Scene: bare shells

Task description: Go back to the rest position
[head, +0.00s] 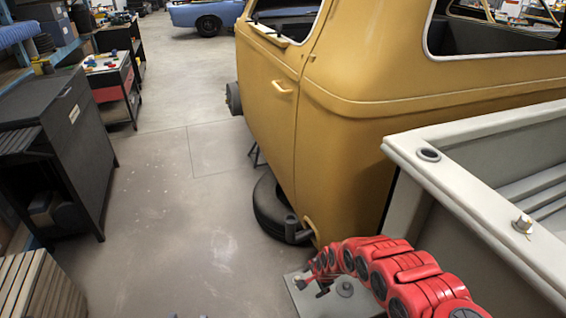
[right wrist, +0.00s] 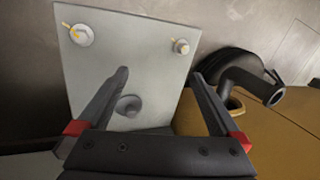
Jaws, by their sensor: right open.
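My right gripper (head: 312,281), on its red arm (head: 400,275), is low at the lower right of the head view. In the right wrist view my right gripper (right wrist: 160,78) is open, its two dark fingers wide apart with nothing between their tips. Beyond the fingers is a pale grey plate (right wrist: 150,60) with two bolts (right wrist: 83,35) (right wrist: 181,47) and a dark round knob (right wrist: 128,106). The plate also shows under the gripper in the head view (head: 305,301). I cannot tell whether the gripper touches it. My left gripper is not in view.
A yellow vehicle body (head: 350,130) and a pale truck bed (head: 455,190) stand close on the right. A tyre (head: 268,212) and a dark pipe (right wrist: 250,84) are near the gripper. Dark cabinets (head: 70,140) line the left. The concrete floor (head: 170,210) between is clear.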

